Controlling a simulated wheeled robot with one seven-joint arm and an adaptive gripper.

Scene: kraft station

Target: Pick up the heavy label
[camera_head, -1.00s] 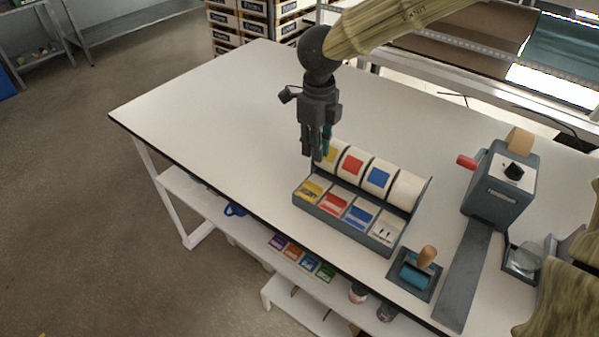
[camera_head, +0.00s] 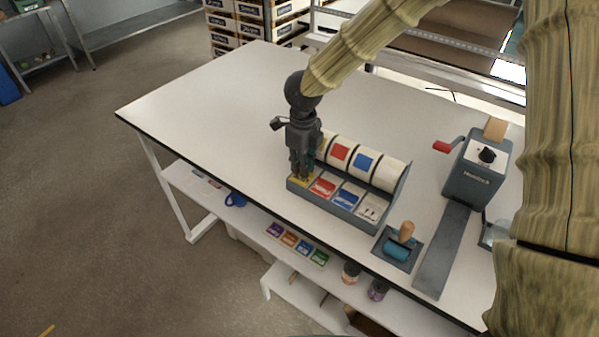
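A grey label dispenser (camera_head: 333,211) stands on the white table. It holds a row of rolls at the back, with yellow, red, blue and plain labels. In front are label slots: yellow (camera_head: 294,181), red (camera_head: 322,187), blue (camera_head: 348,195) and white (camera_head: 371,208). The print is too small to read, so I cannot tell which is the heavy label. My gripper (camera_head: 301,177) points down with its fingertips at the yellow label, partly hiding it and the yellow roll. Whether the fingers touch or grip the label is unclear.
To the right stand a blue roller with a wooden handle (camera_head: 399,246) on a dark tray and a grey tape machine (camera_head: 474,172) with a red crank. The table (camera_head: 220,110) is clear at the left and back. Coloured packs (camera_head: 297,243) lie on the shelf below.

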